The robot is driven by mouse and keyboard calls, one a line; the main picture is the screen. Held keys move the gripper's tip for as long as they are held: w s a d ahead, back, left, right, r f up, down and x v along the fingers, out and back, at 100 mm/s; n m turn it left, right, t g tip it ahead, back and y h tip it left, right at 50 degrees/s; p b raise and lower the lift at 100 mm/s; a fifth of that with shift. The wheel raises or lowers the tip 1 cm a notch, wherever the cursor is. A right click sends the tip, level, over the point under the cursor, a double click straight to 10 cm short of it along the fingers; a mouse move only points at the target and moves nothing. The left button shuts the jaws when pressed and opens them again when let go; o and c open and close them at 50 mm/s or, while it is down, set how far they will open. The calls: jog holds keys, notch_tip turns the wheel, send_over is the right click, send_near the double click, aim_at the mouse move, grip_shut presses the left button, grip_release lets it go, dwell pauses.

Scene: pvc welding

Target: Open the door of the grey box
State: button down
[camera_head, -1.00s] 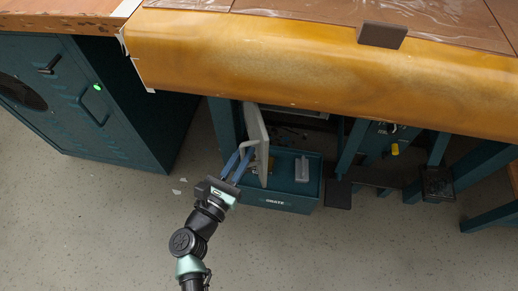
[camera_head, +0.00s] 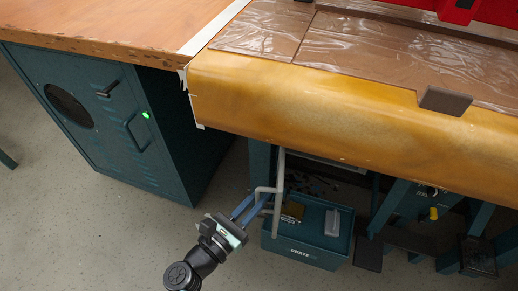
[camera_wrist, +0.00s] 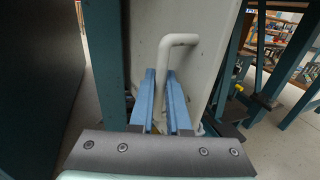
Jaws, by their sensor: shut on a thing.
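The door (camera_head: 279,175) of the grey box is a pale grey panel. In the head view it shows almost edge-on, standing out from under the bench. In the wrist view the door (camera_wrist: 218,58) fills the middle, and its bent grey handle (camera_wrist: 180,39) runs down between my blue fingers. My gripper (camera_head: 259,200) is shut on this handle (camera_head: 265,190) at the door's left side. The gripper's fingers (camera_wrist: 166,88) lie on both sides of the handle's lower part. Most of the box body is hidden behind the door and under the bench.
A teal crate (camera_head: 305,252) with small items stands on the floor right of the door. The yellow bench edge (camera_head: 330,125) hangs above. A teal cabinet (camera_head: 150,160) stands at the left. Bench legs and a pedal (camera_head: 478,255) are at the right. The floor (camera_head: 110,230) at lower left is clear.

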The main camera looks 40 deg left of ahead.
jog(key=c, duration=0.9)
grip_release()
jog(key=shift+s, duration=0.1)
jog(key=s, duration=0.4)
jog(key=s+p, duration=0.1)
jog(key=s, duration=0.3)
jog(key=s+a+p, duration=0.1)
jog(key=s, duration=0.4)
jog(key=shift+w, duration=0.1)
